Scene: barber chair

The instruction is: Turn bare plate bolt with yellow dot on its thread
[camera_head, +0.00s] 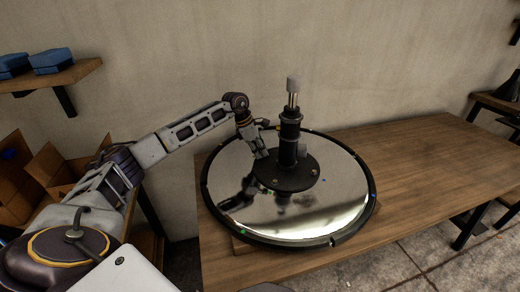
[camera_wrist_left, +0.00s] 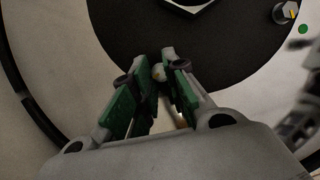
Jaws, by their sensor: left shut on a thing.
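My left gripper (camera_head: 262,153) reaches down beside the black column (camera_head: 289,135), at the left edge of the black round plate (camera_head: 290,183). In the left wrist view its green-padded fingers (camera_wrist_left: 158,72) are shut on a small pale bolt (camera_wrist_left: 160,72) near the edge of the black plate (camera_wrist_left: 125,40). The fingers hide most of this bolt, and I cannot make out a yellow dot on it. Another bolt (camera_wrist_left: 287,12), with a hex shape and some yellow, stands at the upper right of the wrist view. My right gripper is not in view.
The mirror-like round base (camera_head: 335,212) with a dark rim lies on the wooden table (camera_head: 430,150). Small coloured dots, one of them green (camera_wrist_left: 303,28), mark its surface. The table is clear to the right. Blue items (camera_head: 50,61) sit on a shelf at upper left.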

